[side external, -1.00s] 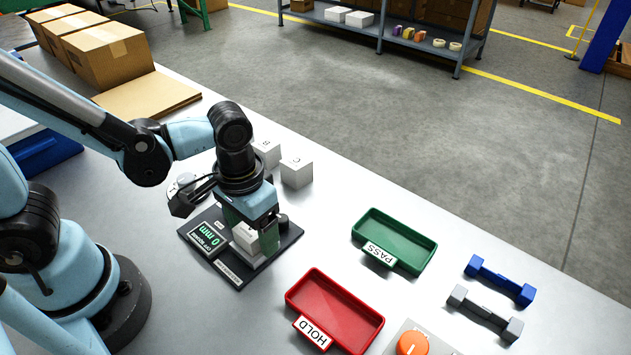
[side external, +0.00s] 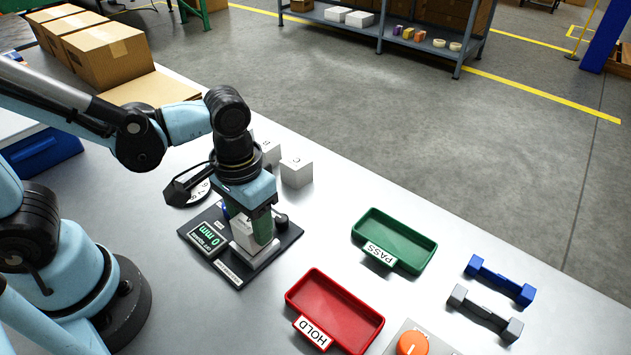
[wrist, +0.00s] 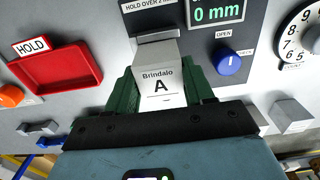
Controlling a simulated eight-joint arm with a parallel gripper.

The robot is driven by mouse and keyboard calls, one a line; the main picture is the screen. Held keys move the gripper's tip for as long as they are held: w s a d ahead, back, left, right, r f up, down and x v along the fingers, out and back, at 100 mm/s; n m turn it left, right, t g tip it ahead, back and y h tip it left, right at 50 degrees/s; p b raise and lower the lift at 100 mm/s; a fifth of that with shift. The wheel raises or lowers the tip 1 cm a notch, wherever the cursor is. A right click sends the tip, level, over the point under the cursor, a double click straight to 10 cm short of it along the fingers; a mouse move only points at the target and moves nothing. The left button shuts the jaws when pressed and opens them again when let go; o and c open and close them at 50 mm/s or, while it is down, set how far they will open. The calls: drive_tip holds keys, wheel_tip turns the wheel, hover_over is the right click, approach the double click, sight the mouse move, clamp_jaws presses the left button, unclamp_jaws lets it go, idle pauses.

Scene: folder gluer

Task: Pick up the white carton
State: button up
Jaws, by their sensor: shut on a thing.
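The white carton, marked "Brindalo A" in the wrist view (wrist: 158,92), stands at the gauge fixture, a dark plate (side external: 222,267) with a small display reading "0 mm". In the side view the carton (side external: 241,236) is partly hidden by my gripper (side external: 254,232). My gripper is shut on the carton, with green fingers on both sides of it in the wrist view (wrist: 160,82). I cannot tell whether its base is clear of the fixture.
White cartons B (side external: 270,151) and C (side external: 297,173) stand behind. A red HOLD tray (side external: 336,310) and a green PASS tray (side external: 396,238) lie to the right, with blue (side external: 499,281) and grey (side external: 484,312) gauge bars. A blue knob (wrist: 229,63) sits beside the carton.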

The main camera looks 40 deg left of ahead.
wheel_tip(320, 180, up, 2)
drive_tip(key=shift+r, duration=0.1)
drive_tip(key=s+d+r, duration=0.6)
drive_tip(key=s+d, duration=0.1)
drive_tip(key=s, duration=0.2)
drive_tip(key=w+d+r, duration=0.2)
drive_tip(key=w+d, duration=0.5)
drive_tip(key=w, duration=0.4)
drive_tip(key=w+d+f, duration=0.2)
drive_tip(key=w+f, duration=0.1)
drive_tip(key=w, duration=0.4)
drive_tip(key=w+d+f, duration=0.1)
drive_tip(key=w+f, duration=0.3)
drive_tip(key=w, duration=0.4)
drive_tip(key=shift+s+d+f, duration=0.15)
drive_tip(key=shift+f, duration=2.5)
